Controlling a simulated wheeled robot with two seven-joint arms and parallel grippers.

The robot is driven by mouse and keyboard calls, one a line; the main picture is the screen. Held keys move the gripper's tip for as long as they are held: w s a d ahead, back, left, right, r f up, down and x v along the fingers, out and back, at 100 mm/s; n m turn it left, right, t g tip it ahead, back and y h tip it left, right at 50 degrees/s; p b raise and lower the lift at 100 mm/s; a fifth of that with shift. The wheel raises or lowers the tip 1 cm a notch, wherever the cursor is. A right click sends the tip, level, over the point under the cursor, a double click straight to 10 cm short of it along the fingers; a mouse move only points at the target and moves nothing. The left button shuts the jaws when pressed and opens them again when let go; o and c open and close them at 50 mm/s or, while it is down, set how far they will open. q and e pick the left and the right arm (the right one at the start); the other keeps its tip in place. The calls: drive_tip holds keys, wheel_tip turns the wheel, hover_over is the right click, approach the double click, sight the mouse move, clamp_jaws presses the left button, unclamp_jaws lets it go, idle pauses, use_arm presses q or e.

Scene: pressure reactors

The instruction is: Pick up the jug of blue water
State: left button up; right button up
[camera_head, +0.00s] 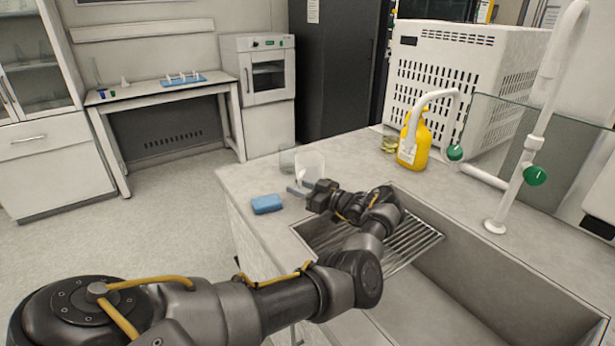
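No jug with clearly blue water shows in the head view. A clear, whitish beaker-like vessel (310,164) stands on the counter near its back left edge, and I cannot make out any blue liquid in it. A smaller, greyish clear vessel (287,160) is just left of it. My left gripper (301,189) is low over the counter, right in front of the clear vessel. Its fingers are small and partly hidden, so I cannot tell whether they are open or touch the vessel. My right gripper is out of view.
A blue sponge-like block (266,204) lies left of my gripper. The sink (480,262) with its metal drain rack (412,246) is under and right of my arm. A yellow bottle (414,142) and a white tap (520,170) stand behind and to the right.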

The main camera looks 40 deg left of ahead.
use_arm(q)
drive_tip(key=shift+a, duration=0.1)
clamp_jaws()
drive_tip(key=shift+r, duration=0.2)
idle(0.5)
